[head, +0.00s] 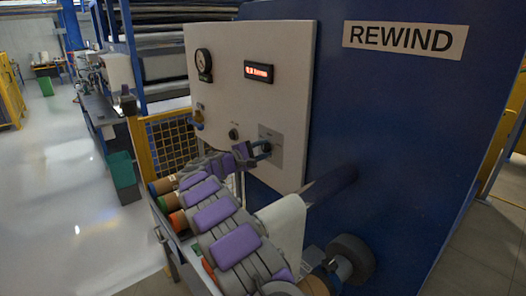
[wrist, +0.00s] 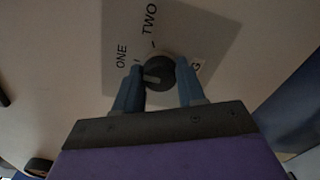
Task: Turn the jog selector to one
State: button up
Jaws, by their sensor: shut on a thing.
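The jog selector (wrist: 157,73) is a round dark knob with a lighter pointer bar, on a grey label plate (wrist: 178,28) marked ONE and TWO. In the wrist view its bar lies tilted, with one end at the left, below the word ONE. My gripper (wrist: 160,92) has its two blue fingers on either side of the knob, shut on it. In the head view my gripper (head: 254,151) is at the plate on the white panel (head: 280,80), and its fingers hide most of the selector.
A white roll (head: 284,222) is below, close to my arm. The blue REWIND cabinet (head: 405,120) stands at the right.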

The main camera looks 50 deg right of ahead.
jog(key=o, duration=0.7)
jog(key=shift+s+a+f, duration=0.1)
jog(key=shift+f, duration=0.05)
jog(key=o, duration=0.4)
jog(key=shift+a+r, duration=0.2)
jog(key=shift+a, duration=0.1)
jog(key=shift+c, duration=0.2)
jog(key=shift+d, duration=0.15)
jog(key=w+a+p, duration=0.2)
jog(key=a, duration=1.5)
jog(key=shift+a+f+p, duration=0.15)
jog(key=shift+a+p, duration=0.05)
jog(key=shift+p, duration=0.1)
